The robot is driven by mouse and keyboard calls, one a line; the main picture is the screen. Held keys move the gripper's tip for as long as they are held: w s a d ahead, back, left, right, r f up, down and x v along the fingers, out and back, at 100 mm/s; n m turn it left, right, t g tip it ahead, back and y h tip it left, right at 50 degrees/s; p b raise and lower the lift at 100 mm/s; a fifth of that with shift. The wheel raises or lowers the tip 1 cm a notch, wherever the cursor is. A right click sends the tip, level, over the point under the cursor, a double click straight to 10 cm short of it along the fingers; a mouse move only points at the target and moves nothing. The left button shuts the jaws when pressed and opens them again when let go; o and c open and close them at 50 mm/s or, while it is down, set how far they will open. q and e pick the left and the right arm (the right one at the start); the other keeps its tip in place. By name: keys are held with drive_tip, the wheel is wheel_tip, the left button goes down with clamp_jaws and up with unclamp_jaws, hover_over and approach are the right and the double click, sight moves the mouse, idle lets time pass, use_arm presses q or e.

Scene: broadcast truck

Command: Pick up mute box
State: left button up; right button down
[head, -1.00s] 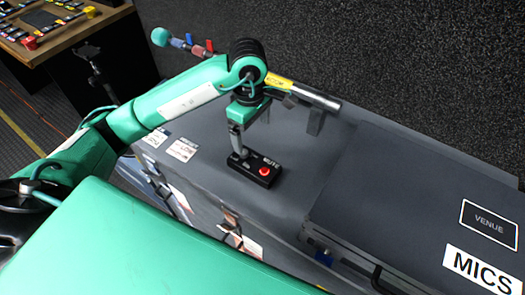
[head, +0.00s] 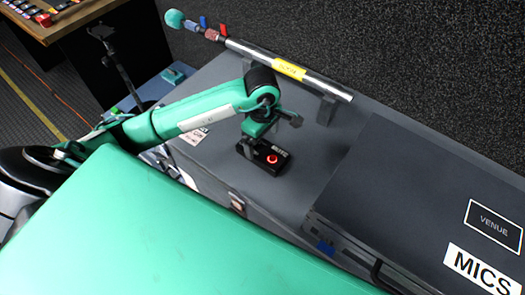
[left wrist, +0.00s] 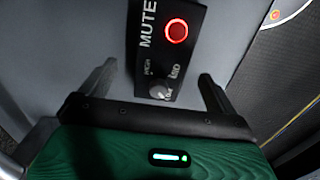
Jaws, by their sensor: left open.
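The mute box (head: 262,157) is a small black box with a red round button, lying on top of a grey case. In the left wrist view the mute box (left wrist: 182,55) shows its MUTE lettering, a glowing red ring around the button and a grey knob. My left gripper (head: 262,138) is low over the back of the box and partly hides it. In the left wrist view its fingers (left wrist: 156,74) are open, one on each side of the box's knob end, with gaps and nothing held. My right gripper is not in view.
A metal tube with a yellow label (head: 288,70) rests on brackets along the case's back edge. A dark raised case marked MICS (head: 410,190) stands to the right. A control desk (head: 62,18) is at the far left. Bare grey top (head: 300,185) surrounds the box.

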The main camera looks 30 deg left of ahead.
sight(261, 149)
use_arm(q)
drive_tip(key=f, duration=0.3)
drive_tip(key=shift+s, duration=0.25)
drive_tip(key=shift+f, duration=0.3)
drive_tip(key=c, duration=1.2)
drive_tip(key=shift+w, duration=0.1)
drive_tip(key=shift+c, duration=0.2)
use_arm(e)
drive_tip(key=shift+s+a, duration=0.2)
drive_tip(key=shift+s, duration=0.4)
use_arm(q)
drive_tip(key=shift+r, duration=0.2)
